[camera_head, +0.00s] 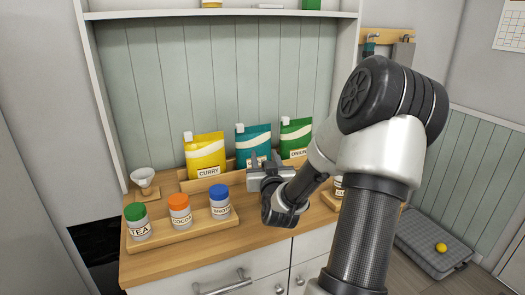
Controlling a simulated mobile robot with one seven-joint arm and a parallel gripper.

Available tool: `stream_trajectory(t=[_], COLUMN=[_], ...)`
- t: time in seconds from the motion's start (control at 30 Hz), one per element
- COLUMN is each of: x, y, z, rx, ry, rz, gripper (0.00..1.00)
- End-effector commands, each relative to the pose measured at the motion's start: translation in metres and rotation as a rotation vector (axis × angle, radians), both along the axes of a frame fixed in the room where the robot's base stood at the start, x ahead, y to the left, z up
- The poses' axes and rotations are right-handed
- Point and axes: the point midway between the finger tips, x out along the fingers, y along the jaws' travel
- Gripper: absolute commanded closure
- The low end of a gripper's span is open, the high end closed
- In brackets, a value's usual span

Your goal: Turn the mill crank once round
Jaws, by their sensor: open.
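No mill crank can be made out for certain. A small white funnel-shaped piece (143,178) stands at the counter's left back; whether it belongs to a mill I cannot tell. My gripper (265,162) is open over the middle of the wooden counter (215,250), in front of the teal pouch (253,141). It seems to hold nothing. My arm hides the right part of the counter, so a mill there could be covered.
A yellow CURRY pouch (205,153) and a green pouch (296,136) stand in the back rack. Green-lidded TEA (137,221), orange-lidded (180,209) and blue-lidded (220,201) jars stand on a wooden tray (190,232). Another jar (338,183) is partly behind my arm.

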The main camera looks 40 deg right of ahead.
Motion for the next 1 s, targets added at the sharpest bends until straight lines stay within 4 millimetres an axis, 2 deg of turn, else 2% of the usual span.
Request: stream_trajectory(t=[0.47,0.73,1.0], x=[-0.0028,-0.0027,-0.0019], y=[0.0009,0.0009,0.0011], z=[-0.0002,-0.0001,-0.0008], rx=[0.000,0.000,-0.001], ry=[0.000,0.000,0.000], rz=[-0.001,-0.001,-0.008], gripper=[0.59,1.00,1.00])
